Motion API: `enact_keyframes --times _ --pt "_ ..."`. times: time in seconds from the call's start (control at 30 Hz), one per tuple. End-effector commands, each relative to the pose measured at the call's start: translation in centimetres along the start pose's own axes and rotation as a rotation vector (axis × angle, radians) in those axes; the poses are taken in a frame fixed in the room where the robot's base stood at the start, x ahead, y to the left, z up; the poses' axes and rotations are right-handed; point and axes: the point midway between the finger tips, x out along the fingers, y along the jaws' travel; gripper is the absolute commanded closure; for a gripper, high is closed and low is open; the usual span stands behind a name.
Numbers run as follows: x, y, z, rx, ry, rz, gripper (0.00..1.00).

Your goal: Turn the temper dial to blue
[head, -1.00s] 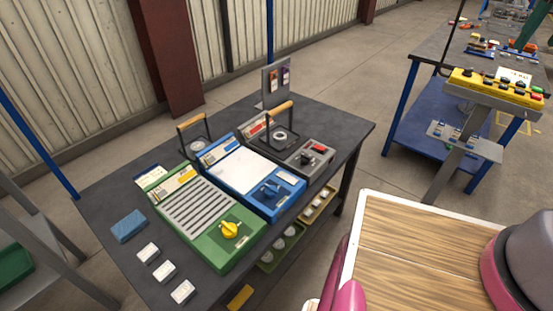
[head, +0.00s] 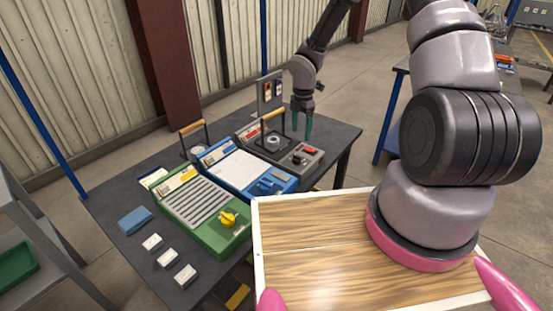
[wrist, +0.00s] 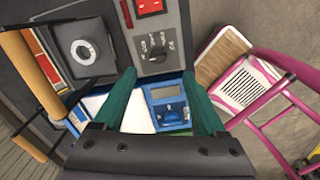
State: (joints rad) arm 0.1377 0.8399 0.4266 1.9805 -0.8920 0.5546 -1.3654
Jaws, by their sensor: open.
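Three control units with knobs stand on the dark table. The green unit (head: 205,222) has a yellow knob (head: 228,219), the blue unit (head: 240,172) a blue knob (head: 268,185), and the grey unit (head: 305,163) a black knob (head: 299,158). I cannot read which knob is the temper dial. My gripper (head: 303,135) is open and empty, pointing down above the grey unit. In the wrist view the black knob (wrist: 153,50) lies just beyond my fingertips, with small labels around it. The blue knob (wrist: 172,114) shows between the green fingers.
A red switch (head: 311,150) sits beside the black knob. A small sign stand (head: 270,92) is at the table's back. A blue block (head: 135,220) and white blocks (head: 166,258) lie at the left.

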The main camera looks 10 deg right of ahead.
Motion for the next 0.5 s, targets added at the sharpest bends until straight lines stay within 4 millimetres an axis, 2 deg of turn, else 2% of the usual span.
enact_keyframes --times 0.27,0.5 --pt "3.0 0.0 -0.4 -0.029 0.01 -0.005 0.27" --pt "7.6 0.0 -0.4 -0.027 0.01 -0.005 0.27"
